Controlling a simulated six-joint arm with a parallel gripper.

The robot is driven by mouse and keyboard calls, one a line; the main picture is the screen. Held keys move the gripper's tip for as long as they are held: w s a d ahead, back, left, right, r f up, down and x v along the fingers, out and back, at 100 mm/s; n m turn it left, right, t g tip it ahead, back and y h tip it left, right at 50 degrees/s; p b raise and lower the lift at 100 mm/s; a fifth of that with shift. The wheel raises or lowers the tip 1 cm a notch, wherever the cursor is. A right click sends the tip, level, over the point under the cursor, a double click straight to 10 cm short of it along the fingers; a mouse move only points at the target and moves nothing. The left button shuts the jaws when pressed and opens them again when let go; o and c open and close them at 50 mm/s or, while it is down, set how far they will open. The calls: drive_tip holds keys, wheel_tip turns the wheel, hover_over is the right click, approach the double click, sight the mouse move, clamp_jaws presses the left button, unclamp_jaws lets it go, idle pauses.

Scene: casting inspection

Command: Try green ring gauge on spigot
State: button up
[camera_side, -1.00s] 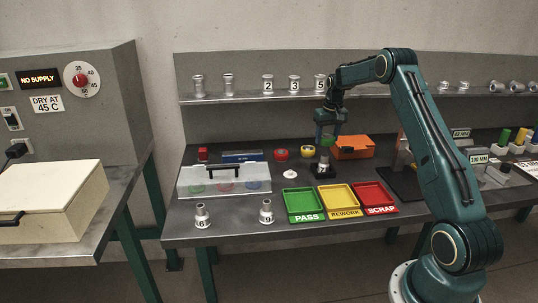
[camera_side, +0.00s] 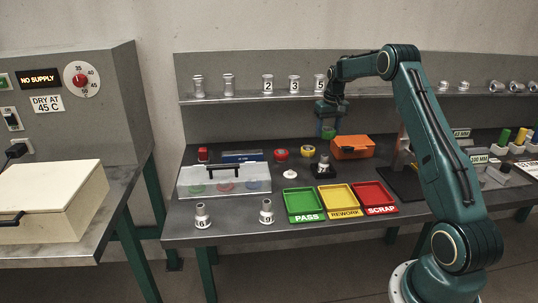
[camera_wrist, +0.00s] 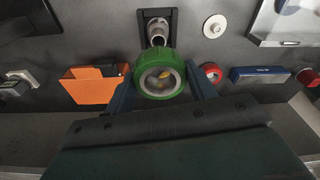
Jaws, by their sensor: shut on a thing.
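My gripper (camera_side: 329,126) is shut on the green ring gauge (camera_side: 327,133) and holds it in the air above the bench. In the wrist view the green ring (camera_wrist: 142,62) sits between the two fingers, with its round opening facing the camera. A grey metal casting with a spigot (camera_side: 324,161) stands upright in a black holder (camera_side: 323,173) below the ring. A clear gap shows between ring and spigot in the side view. In the wrist view the casting (camera_wrist: 157,38) shows just beyond the ring, partly hidden by it.
An orange box (camera_side: 352,147) stands right of the holder; red (camera_side: 281,155) and yellow (camera_side: 308,151) round items lie left. A white disc (camera_side: 290,174), a clear lidded case (camera_side: 222,181) and PASS (camera_side: 304,204), REWORK (camera_side: 341,199) and SCRAP (camera_side: 375,196) trays lie nearby.

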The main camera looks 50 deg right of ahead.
wheel_tip(320, 180, up, 9)
drive_tip(key=shift+r, duration=0.15)
idle(1.2)
idle(0.3)
